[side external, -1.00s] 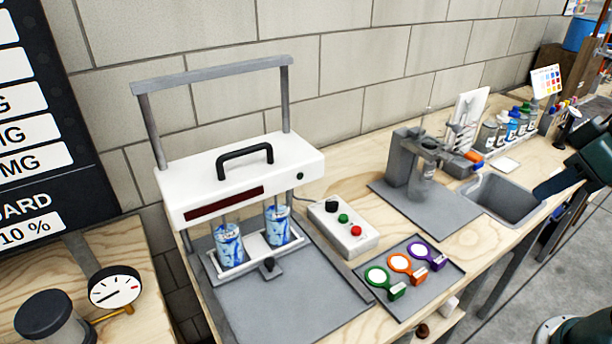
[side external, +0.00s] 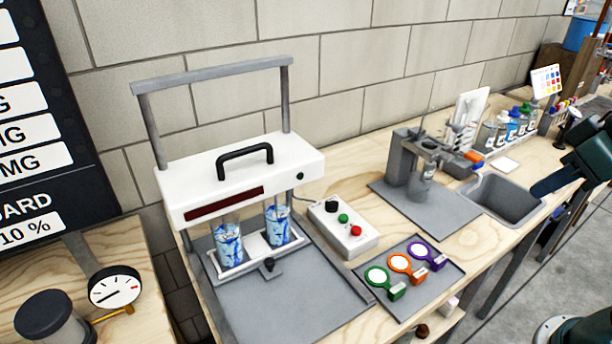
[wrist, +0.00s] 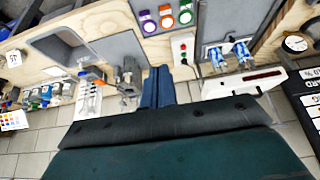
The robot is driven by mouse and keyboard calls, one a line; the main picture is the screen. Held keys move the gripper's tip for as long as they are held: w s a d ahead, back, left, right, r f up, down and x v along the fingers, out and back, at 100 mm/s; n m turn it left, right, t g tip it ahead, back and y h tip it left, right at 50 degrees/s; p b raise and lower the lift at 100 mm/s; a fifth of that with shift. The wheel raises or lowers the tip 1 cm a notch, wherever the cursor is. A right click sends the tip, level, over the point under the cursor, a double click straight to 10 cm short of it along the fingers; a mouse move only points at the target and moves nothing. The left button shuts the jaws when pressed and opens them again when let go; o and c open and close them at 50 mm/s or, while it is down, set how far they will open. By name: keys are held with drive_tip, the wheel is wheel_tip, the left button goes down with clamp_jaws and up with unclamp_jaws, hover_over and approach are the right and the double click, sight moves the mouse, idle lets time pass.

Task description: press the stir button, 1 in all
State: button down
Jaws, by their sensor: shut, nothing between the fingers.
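A white control box (side external: 345,230) stands on the bench with a black knob (side external: 331,206), a green button (side external: 343,218) and a red button (side external: 356,230). I cannot read any label that marks the stir button. The box also shows in the wrist view (wrist: 183,49). My gripper (side external: 538,190) is at the right, over the sink's outer edge, well apart from the box. Its blue fingers (wrist: 158,86) are shut and empty. A white stirrer unit (side external: 240,178) holds rods down into two beakers (side external: 229,245) of blue and white liquid.
A tray (side external: 408,278) with green, orange and purple ringed filters lies in front of the box. A grey stand apparatus (side external: 410,160), a sink (side external: 505,198) and several bottles (side external: 512,125) lie to the right. A gauge (side external: 115,288) stands at lower left.

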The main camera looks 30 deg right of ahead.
drive_tip(key=w+a+m+t, duration=0.1)
drive_tip(key=w+m, duration=0.1)
drive_tip(key=w, duration=0.8)
drive_tip(key=m+t+y, duration=0.1)
drive_tip(key=m+t, duration=0.2)
drive_tip(key=m, duration=0.3)
hover_over(347, 220)
wheel_tip(347, 220, down, 16)
drive_tip(key=shift+f, duration=4.35)
